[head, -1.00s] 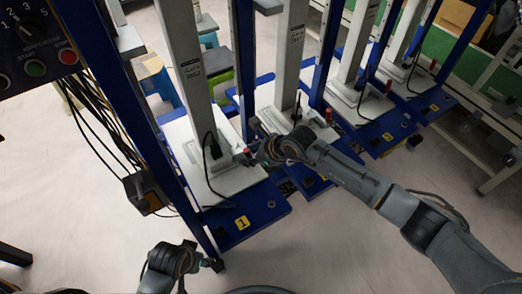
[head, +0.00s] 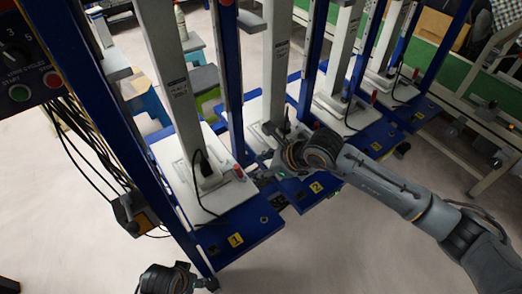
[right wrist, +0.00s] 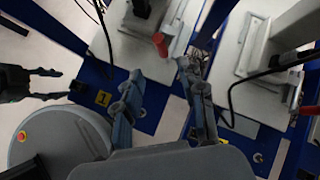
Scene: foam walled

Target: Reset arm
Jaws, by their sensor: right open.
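My right gripper (head: 264,175) is in front of the tall test stations, near the gap between stations 1 and 2. In the right wrist view its two fingers (right wrist: 160,73) are apart with nothing between them. A red-tipped lever (right wrist: 160,42) is just beyond the fingers; I cannot tell whether they touch it. My left gripper (head: 207,284) is at the bottom edge of the head view, mostly cut off. In the right wrist view the left gripper (right wrist: 58,83) shows at the left with its fingers apart and empty.
Blue station bases carry yellow labels, 1 (head: 235,240) and 2 (head: 316,187). White plates and grey columns stand on them. A control panel (head: 30,65) and hanging cables are at the left. A green-topped conveyor (head: 440,65) is at the back right. The front floor is clear.

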